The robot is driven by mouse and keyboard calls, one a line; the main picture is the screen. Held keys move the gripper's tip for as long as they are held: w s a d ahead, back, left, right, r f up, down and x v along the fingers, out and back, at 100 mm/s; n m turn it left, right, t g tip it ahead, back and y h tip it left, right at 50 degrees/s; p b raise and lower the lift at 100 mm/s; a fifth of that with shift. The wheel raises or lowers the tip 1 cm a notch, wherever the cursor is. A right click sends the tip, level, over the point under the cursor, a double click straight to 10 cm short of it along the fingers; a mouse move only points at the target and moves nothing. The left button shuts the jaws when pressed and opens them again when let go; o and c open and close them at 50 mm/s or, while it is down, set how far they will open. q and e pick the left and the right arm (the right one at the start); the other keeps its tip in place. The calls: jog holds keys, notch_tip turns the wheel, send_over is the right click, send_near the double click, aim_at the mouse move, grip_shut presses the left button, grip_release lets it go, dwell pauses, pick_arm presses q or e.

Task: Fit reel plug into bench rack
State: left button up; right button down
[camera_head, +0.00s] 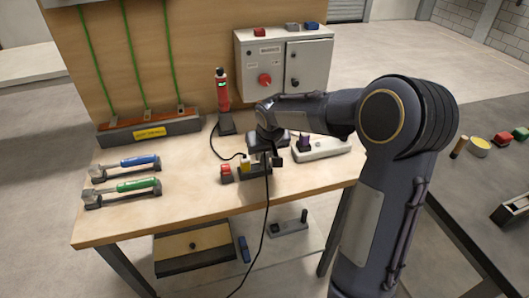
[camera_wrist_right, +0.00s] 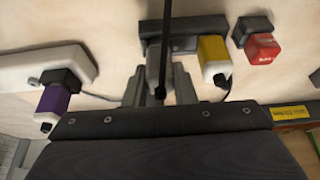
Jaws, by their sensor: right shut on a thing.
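My right gripper (camera_head: 267,160) is low over the bench and shut on the reel plug, a grey plug (camera_wrist_right: 154,68) between its fingers in the right wrist view. A black cable runs from the plug over the bench's front edge. The dark bench rack (camera_head: 262,172) is right at the gripper; it also shows in the wrist view (camera_wrist_right: 183,44). My left gripper is not in view.
A white power strip (camera_head: 327,150) with a purple plug (camera_head: 304,143) lies to the right. A red tool (camera_head: 222,92) stands behind. Blue-handled (camera_head: 138,161) and green-handled tools (camera_head: 138,185) lie left. The bench's front left is clear.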

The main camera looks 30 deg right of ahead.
jog(key=shift+f+b, duration=0.6)
jog(key=c, duration=0.6)
grip_release()
jog(key=shift+c, duration=0.2)
jog(key=shift+r, duration=0.15)
jog(key=shift+r+p, duration=3.05)
jog(key=shift+r, duration=0.9)
jog(key=s+a+y, duration=0.1)
jog(key=s+a, duration=0.2)
jog(key=s, duration=0.6)
jog(key=s+a+r+t+y, duration=0.1)
jog(key=s+a, duration=0.3)
jog(key=s, duration=0.6)
jog(key=s+a+r+n+y, duration=0.1)
jog(key=s+a, duration=0.3)
jog(key=s, duration=0.5)
jog(key=shift+s+a+r+y, duration=0.25)
jog(key=shift+s+y, duration=0.15)
jog(key=shift+y, duration=0.5)
